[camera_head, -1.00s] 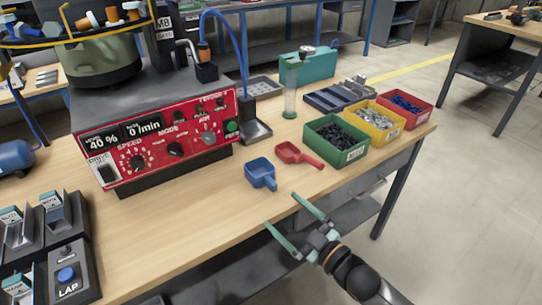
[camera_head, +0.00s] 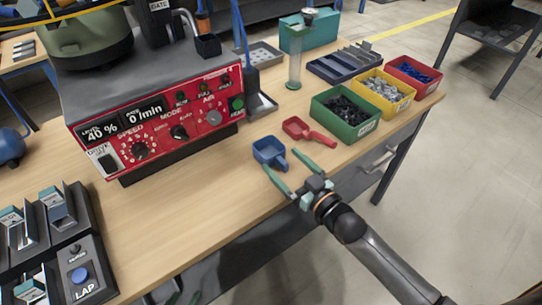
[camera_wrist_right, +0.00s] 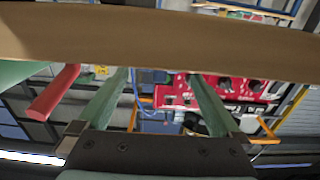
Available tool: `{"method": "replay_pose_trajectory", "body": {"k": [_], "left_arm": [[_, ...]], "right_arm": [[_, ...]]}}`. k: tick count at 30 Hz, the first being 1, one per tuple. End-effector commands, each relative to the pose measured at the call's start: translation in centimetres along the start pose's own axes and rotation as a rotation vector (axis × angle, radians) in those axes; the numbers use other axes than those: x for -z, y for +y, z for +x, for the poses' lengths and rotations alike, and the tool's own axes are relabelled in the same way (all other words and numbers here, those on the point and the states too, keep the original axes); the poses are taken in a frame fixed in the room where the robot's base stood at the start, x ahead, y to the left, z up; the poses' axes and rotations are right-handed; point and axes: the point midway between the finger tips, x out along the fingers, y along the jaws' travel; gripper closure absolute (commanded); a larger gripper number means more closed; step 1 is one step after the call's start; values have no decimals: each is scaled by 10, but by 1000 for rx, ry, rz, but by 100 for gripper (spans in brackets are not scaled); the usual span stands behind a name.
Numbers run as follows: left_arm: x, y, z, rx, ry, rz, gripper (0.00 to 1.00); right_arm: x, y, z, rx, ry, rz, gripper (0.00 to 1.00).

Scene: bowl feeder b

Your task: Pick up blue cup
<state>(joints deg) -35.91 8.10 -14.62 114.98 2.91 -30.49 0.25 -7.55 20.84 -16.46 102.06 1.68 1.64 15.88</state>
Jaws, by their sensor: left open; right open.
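The blue cup (camera_head: 268,152), a small square scoop with a handle, stands on the wooden table (camera_head: 200,200) near its front edge. My right gripper (camera_head: 279,159) is open, its two green fingers reaching from the front toward the cup's handle side. Its fingertips overlap the handle area in the head view; I cannot tell if they touch. My left gripper (camera_head: 180,297) barely shows at the bottom edge, low beside the table.
A red scoop (camera_head: 308,132) lies just right of the cup. Green (camera_head: 345,116), yellow (camera_head: 384,92) and red (camera_head: 415,72) bins stand further right. The red control panel (camera_head: 160,125) is behind left. Table is clear in front of the panel.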

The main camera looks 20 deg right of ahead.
Motion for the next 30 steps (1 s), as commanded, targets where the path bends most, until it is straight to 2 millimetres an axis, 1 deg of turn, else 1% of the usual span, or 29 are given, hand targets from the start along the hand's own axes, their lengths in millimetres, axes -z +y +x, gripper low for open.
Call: {"method": "replay_pose_trajectory", "body": {"k": [1, 5, 7, 13, 16, 20, 26, 30], "left_arm": [[0, 0, 0, -1, 0, 1, 50], [0, 0, 1, -1, 1, 1, 50], [-1, 0, 1, -1, 1, 1, 50], [-3, 0, 4, -1, 1, 1, 50], [-4, -1, 4, 0, 1, 1, 50], [-3, -1, 4, 1, 3, 1, 50], [-3, -1, 4, 1, 3, 1, 50], [-4, -1, 3, 1, 0, 1, 50]], "right_arm": [[0, 0, 5, 0, 1, 0, 0], [0, 0, 10, 1, 0, 0, 0], [0, 0, 16, 1, 2, 0, 0], [0, 1, 44, 1, 2, 0, 0], [0, 1, 54, 0, 0, 0, 0], [0, 1, 60, 1, 0, -1, 0], [0, 1, 60, 1, -1, -1, 0], [0, 1, 60, 1, 0, -1, 16]]}}
